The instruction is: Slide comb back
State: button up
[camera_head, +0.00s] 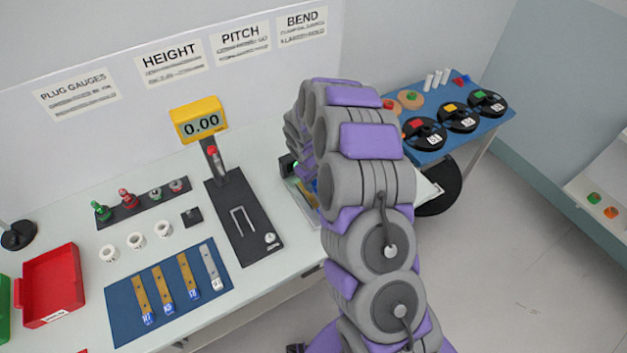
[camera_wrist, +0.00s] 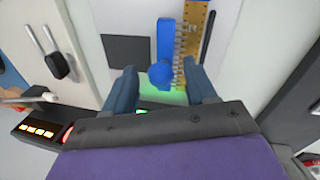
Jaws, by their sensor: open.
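In the wrist view, a blue bar (camera_wrist: 164,38) with a round blue knob (camera_wrist: 159,76) lies ahead of my gripper (camera_wrist: 160,71). Pale comb-like teeth (camera_wrist: 180,48) show along the bar's right side, beside a brass-coloured strip (camera_wrist: 199,32) with marks. My gripper is open, with one dark blue finger on each side of the knob. I cannot tell whether either finger touches it. A green glow shows below the knob. In the head view my arm hides my gripper and most of this station; only its left edge (camera_head: 302,192) shows.
A dark square (camera_wrist: 128,52) lies left of the bar. A black box (camera_wrist: 38,129) with lit buttons is at lower left. In the head view, the height gauge (camera_head: 201,121) reads 0.00, and a blue mat (camera_head: 130,322) bears several strips. A blue side table (camera_head: 428,108) stands right.

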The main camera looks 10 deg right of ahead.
jog(key=shift+d, duration=0.6)
jog(key=shift+c, duration=1)
jog(key=shift+a, duration=0.95)
jog(key=c, duration=0.4)
jog(key=shift+d, duration=0.2)
jog(key=c, duration=0.3)
jog(key=shift+d, duration=0.25)
grip_shut()
jog(key=shift+a, duration=0.1)
